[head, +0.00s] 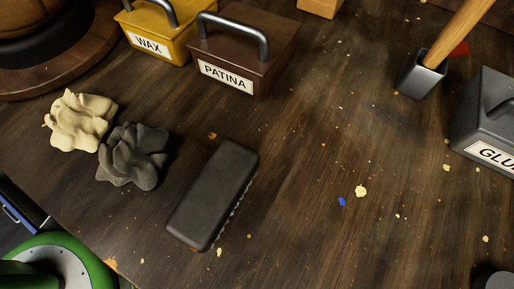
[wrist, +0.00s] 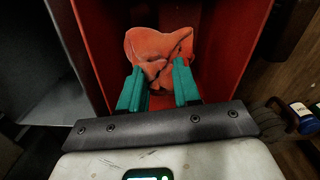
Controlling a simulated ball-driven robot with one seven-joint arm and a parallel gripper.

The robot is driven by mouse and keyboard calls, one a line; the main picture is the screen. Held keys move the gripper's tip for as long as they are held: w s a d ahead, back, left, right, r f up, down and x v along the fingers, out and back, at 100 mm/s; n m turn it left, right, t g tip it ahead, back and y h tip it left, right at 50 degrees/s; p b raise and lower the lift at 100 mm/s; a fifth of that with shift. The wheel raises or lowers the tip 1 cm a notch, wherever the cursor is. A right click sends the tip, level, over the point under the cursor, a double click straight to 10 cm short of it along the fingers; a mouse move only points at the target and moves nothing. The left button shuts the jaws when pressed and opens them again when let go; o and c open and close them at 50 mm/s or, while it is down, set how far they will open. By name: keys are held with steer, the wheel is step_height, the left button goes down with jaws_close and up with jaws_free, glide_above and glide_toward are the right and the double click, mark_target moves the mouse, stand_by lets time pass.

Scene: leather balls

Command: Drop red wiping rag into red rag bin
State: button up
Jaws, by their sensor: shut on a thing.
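My gripper (wrist: 160,85) shows in the wrist view with teal fingers shut on the red wiping rag (wrist: 155,45). The rag is crumpled and orange-red, held between and beyond the fingertips. Around and beyond it are the red walls of the red rag bin (wrist: 228,40). The rag appears within the bin's opening; whether it touches the bin's bottom or back wall I cannot tell. The head view shows neither the rag, the bin nor my gripper.
A grey bin (wrist: 40,60) stands left of the red one. In the head view, the wooden bench holds a cream rag (head: 80,120), a dark grey rag (head: 132,157), a black brush (head: 213,195), a wax box (head: 175,40), a patina box (head: 260,45) and a glue box (head: 485,115).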

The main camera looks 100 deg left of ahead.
steer(key=o, duration=1.1)
steer(key=shift+r, duration=0.1)
step_height(320, 180, up, 11)
steer(key=p, duration=0.4)
steer(key=shift+p, duration=0.35)
